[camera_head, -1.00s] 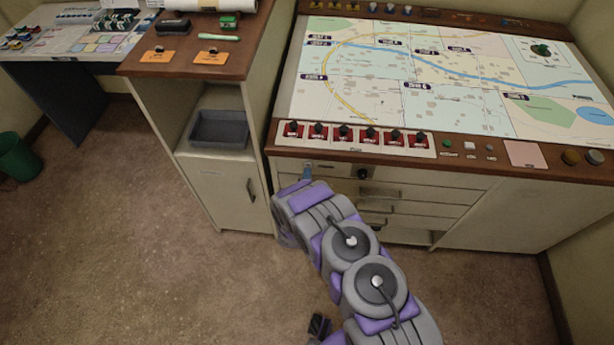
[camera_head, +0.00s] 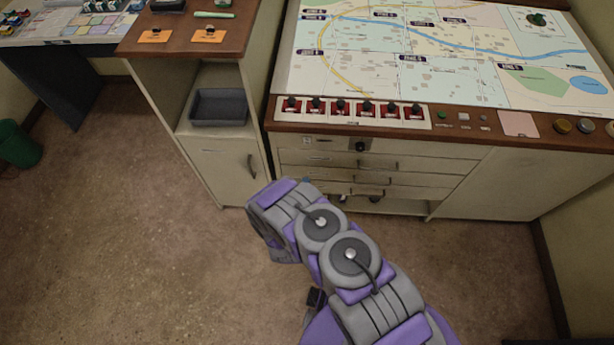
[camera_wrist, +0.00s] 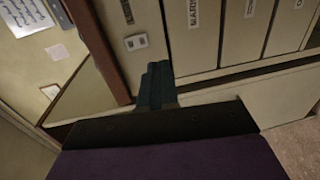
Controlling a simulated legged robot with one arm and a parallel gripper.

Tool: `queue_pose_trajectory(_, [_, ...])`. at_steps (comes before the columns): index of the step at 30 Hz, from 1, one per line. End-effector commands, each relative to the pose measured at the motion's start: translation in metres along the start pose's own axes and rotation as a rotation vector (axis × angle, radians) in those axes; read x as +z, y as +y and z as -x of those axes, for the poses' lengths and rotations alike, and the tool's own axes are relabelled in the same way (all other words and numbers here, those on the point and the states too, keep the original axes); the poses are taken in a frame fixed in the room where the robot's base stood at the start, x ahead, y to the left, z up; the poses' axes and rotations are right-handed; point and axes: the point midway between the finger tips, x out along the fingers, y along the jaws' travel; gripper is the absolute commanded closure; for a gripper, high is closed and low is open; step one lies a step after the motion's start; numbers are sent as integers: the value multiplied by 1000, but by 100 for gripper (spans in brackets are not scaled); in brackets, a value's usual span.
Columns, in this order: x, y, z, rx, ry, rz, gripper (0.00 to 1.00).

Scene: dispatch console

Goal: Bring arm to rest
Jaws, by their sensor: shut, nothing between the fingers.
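My arm (camera_head: 350,252) reaches from the lower right of the head view toward the console's drawer front. My gripper (camera_wrist: 156,82) shows in the wrist view as two dark teal fingers pressed together, with nothing between them. The fingertips stand in front of pale, labelled drawer fronts (camera_wrist: 192,35); whether they touch cannot be told. In the head view my own arm hides nearly all of the gripper.
The console (camera_head: 480,144) carries a map (camera_head: 450,75) and a row of red-based switches (camera_head: 340,108). Its drawers (camera_head: 420,180) look shut. A cabinet (camera_head: 222,165) holding a grey tray (camera_head: 218,107) stands left. A green bin (camera_head: 18,145) is far left. Open floor (camera_head: 130,250) lies left of my arm.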

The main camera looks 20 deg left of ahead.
Motion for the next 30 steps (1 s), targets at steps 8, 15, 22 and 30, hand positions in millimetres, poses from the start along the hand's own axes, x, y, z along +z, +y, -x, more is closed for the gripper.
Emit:
queue_pose_trajectory(8, [0,0,1,1,0,-1,100])
queue_pose_trajectory(15, [6,2,3,3,0,-7,100])
queue_pose_trajectory(22, [3,8,-8,-19,-16,-37,100])
queue_pose_trajectory(30, [19,50,-52,-178,-109,-263,100])
